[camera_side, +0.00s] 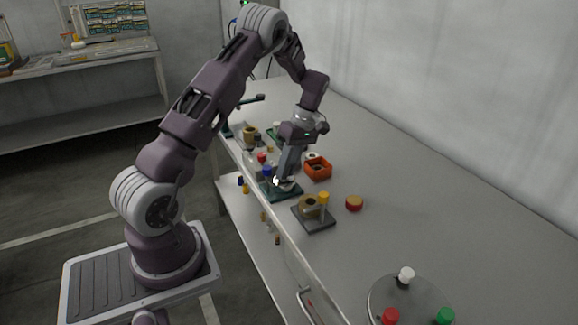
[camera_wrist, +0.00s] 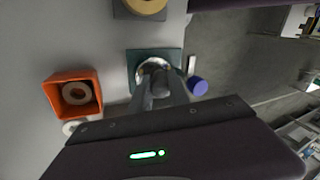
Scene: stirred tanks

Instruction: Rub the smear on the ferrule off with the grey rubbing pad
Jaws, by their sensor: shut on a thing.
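My gripper (camera_side: 286,180) points down at the teal base plate (camera_side: 292,194) near the table's left edge. The plate also shows in the wrist view (camera_wrist: 135,58). A shiny silvery round part, which looks like the ferrule (camera_wrist: 152,65), sits on that plate and is partly hidden by my fingers. My gripper (camera_wrist: 159,88) is shut on a small grey piece, apparently the grey rubbing pad (camera_wrist: 160,75), at or very near the ferrule. I cannot tell whether they touch. No smear can be made out.
An orange open box (camera_side: 318,170) holding a pale ring stands beside the plate. A blue-topped piece (camera_wrist: 198,87) is close on the other side. A dark plate (camera_side: 318,224) with a brass ring and yellow-topped peg, and a red-yellow puck (camera_side: 354,203), lie nearer.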

